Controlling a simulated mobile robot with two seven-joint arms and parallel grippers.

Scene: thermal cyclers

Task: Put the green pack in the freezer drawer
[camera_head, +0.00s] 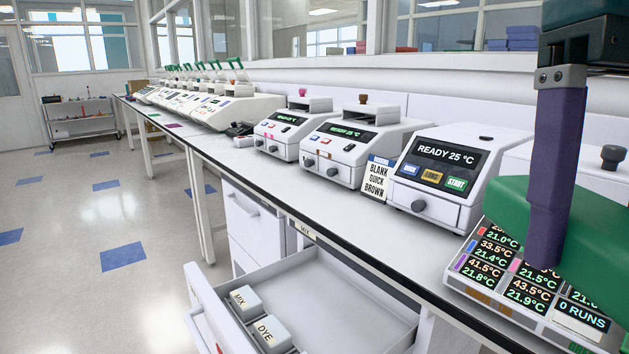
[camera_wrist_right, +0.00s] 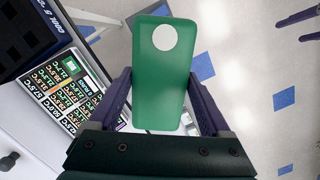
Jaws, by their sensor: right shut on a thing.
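The green pack (camera_wrist_right: 160,85), a flat rounded block with a pale round spot, is between the two purple fingers of my right gripper (camera_wrist_right: 161,98), which is shut on it. In the head view the pack (camera_head: 600,262) is at the right, held above the bench's front edge, and one finger of my right gripper (camera_head: 556,215) shows against it. The open drawer (camera_head: 375,300) is at lower middle, left of the pack, with white MIX (camera_head: 245,302) and DYE (camera_head: 271,335) boxes inside. Two purple fingers of my left gripper (camera_wrist_right: 303,28) show apart at the wrist view's upper right edge.
A temperature display panel (camera_head: 520,290) lies on the bench below the pack. A READY 25 °C cycler (camera_head: 440,175) and several other machines line the bench (camera_head: 300,195). The room floor (camera_head: 110,220) at left is clear.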

